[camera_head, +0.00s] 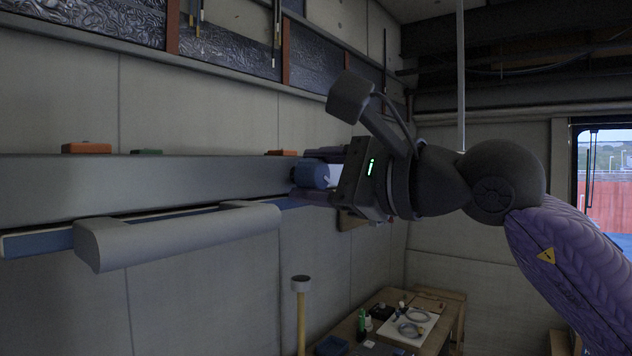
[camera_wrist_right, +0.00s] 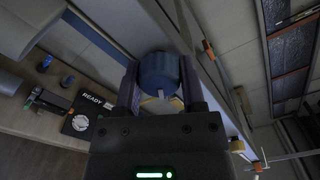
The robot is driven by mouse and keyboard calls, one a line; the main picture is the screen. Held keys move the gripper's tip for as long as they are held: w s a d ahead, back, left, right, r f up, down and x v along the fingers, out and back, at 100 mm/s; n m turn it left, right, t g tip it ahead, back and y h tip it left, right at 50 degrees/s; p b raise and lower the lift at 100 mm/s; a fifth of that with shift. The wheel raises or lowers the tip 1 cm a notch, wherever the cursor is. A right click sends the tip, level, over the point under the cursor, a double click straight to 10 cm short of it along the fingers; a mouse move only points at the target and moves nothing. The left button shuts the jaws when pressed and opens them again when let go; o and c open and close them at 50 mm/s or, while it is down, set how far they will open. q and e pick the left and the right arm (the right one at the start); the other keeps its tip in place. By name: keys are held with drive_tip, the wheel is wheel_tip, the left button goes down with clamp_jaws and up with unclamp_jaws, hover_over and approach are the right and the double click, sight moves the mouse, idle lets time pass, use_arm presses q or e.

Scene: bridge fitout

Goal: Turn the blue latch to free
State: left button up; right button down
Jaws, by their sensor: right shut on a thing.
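The blue latch (camera_head: 311,176) is a rounded blue knob at the right end of a long grey beam. In the right wrist view the blue latch (camera_wrist_right: 158,76) sits between the two fingers. My right gripper (camera_head: 325,172) reaches in from the right and is shut on the latch. In the wrist view my right gripper (camera_wrist_right: 160,88) has a finger on each side of it. The latch's far side and its mount are hidden. My left gripper is not in view.
The grey beam (camera_head: 150,185) has orange and green blocks on top. A light grey handle bar (camera_head: 185,235) juts out below it. A post (camera_head: 300,300) stands below the latch. A low table (camera_head: 430,335) with small items is at the lower right.

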drive_tip(key=n, duration=0.5)
drive_tip(key=shift+n, duration=0.4)
idle(0.4)
drive_tip(key=shift+c, duration=0.9)
unclamp_jaws()
drive_tip(key=b+v, duration=0.4)
drive_tip(key=v, duration=0.6)
